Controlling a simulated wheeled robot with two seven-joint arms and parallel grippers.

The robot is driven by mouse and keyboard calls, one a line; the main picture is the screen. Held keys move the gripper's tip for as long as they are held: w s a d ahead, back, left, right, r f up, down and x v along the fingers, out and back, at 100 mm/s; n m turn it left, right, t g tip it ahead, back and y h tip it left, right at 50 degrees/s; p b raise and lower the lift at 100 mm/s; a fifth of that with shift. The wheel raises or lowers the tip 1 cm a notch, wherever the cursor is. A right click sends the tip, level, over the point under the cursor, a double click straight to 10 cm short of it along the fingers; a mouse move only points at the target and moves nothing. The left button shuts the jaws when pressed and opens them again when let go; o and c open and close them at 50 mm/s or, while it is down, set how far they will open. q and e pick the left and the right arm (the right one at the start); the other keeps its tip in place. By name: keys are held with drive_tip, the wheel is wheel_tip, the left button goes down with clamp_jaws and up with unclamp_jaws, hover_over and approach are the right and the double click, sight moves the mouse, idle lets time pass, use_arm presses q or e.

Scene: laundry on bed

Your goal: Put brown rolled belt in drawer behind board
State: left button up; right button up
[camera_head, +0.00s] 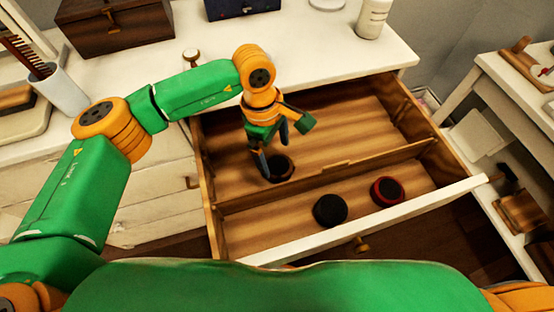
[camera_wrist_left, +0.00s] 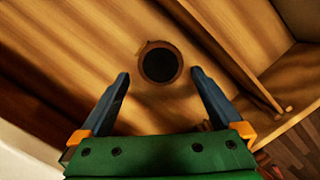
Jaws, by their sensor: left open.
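The brown rolled belt (camera_head: 279,168) lies in the open drawer (camera_head: 320,112), in the rear compartment behind the divider board (camera_head: 330,176). It shows as a brown ring with a dark middle in the left wrist view (camera_wrist_left: 160,65). My left gripper (camera_head: 272,152) is open above and beside the belt, with its fingers pointing down. In the left wrist view the two blue fingertips (camera_wrist_left: 159,74) are spread apart, with the belt between and just beyond them, and nothing is held. My right gripper is not in view.
A black roll (camera_head: 330,210) and a dark red-edged roll (camera_head: 387,191) lie in the front compartment. The rear compartment is otherwise bare. On the white dresser top stand a brown box (camera_head: 115,22), a white bottle (camera_head: 372,18) and a holder with a comb (camera_head: 62,93).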

sight(270, 161)
use_arm(q)
wheel_tip(270, 161, up, 7)
drive_tip(key=a, duration=0.1)
drive_tip(key=shift+w+r, duration=0.15)
drive_tip(key=shift+w, duration=0.05)
